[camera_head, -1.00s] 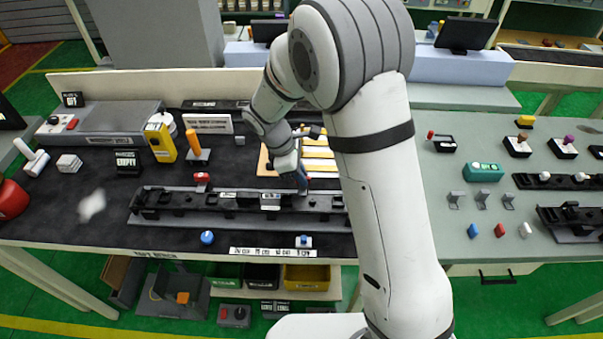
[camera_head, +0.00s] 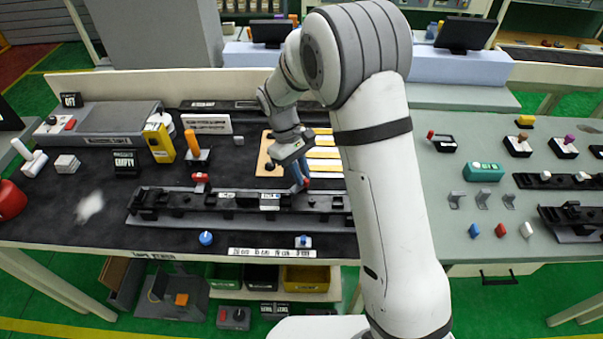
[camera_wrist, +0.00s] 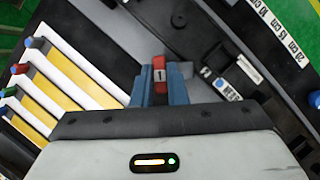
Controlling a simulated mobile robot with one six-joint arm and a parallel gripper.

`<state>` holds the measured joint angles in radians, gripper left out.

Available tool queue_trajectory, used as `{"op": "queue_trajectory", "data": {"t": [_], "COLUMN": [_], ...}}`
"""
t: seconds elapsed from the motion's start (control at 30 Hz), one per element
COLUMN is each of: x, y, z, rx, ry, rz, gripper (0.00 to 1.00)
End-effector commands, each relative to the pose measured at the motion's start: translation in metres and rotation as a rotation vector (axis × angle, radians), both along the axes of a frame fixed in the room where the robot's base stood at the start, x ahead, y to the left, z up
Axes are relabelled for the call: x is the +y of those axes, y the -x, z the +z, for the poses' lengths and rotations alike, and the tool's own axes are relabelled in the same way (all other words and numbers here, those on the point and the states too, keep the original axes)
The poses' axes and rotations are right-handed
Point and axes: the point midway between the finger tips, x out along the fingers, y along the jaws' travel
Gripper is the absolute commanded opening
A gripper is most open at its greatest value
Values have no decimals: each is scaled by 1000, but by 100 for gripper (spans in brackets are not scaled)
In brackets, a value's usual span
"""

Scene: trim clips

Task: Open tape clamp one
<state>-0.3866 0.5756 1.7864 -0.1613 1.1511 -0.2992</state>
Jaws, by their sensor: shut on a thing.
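The clamp's base is mostly hidden by the fingers, and I cannot tell how far the clamp is open.
White and yellow strips (camera_head: 322,153) lie on a board behind the gripper. Another red piece (camera_head: 200,177) stands behind the rail, left of the gripper. A blue knob (camera_head: 206,237) and a length label strip (camera_head: 270,253) are at the bench front.

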Motion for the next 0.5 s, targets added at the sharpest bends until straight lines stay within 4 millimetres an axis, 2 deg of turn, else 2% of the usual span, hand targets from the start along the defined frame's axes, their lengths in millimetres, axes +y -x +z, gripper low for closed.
{"op": "queue_trajectory", "data": {"t": [0.5], "x": [-2], "y": [-2], "z": [1], "rx": [-3], "ry": [-2], "rz": [-423], "gripper": [0]}}
